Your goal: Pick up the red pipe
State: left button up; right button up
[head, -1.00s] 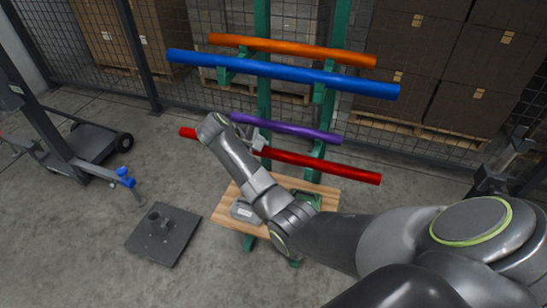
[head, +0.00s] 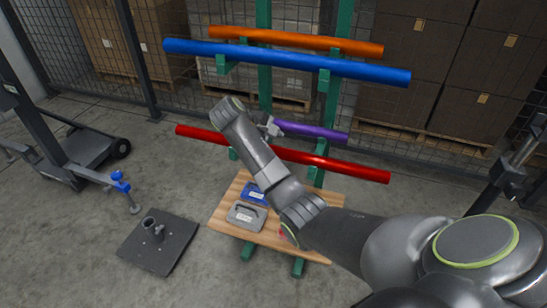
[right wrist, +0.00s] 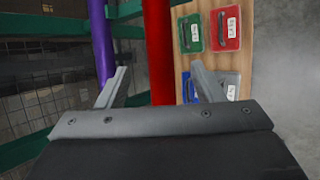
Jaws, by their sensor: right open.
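The red pipe (head: 335,166) lies across the green rack's lowest supports, partly hidden behind my right arm. My right gripper (head: 272,127) is open in front of the rack, near the purple pipe and above the red pipe in the picture. In the right wrist view, the red pipe (right wrist: 159,50) runs up and down between the two open fingers (right wrist: 158,84). I cannot tell how far it is from them. The purple pipe (right wrist: 101,40) passes beside the left finger, outside the jaws. My left gripper is not in view.
Above are a blue pipe (head: 290,61) and an orange pipe (head: 300,40). Below, a wooden shelf (head: 225,219) holds a blue case (head: 254,194) and a grey case (head: 246,216); the wrist view also shows green (right wrist: 190,32) and red (right wrist: 226,29) cases. A black base plate (head: 150,255) stands on the floor.

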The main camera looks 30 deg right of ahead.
aim_at(287, 152)
jog(key=x, duration=0.3)
jog(key=shift+d, duration=0.15)
jog(key=x, duration=0.4)
jog(key=shift+s+d+f+b, duration=0.1)
jog(key=shift+s+f+b, duration=0.05)
jog(key=shift+b, duration=0.25)
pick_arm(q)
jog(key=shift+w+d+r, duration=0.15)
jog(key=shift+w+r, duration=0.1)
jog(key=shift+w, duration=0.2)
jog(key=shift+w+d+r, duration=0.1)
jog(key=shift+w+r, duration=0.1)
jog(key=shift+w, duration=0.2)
pick_arm(e)
grip_shut()
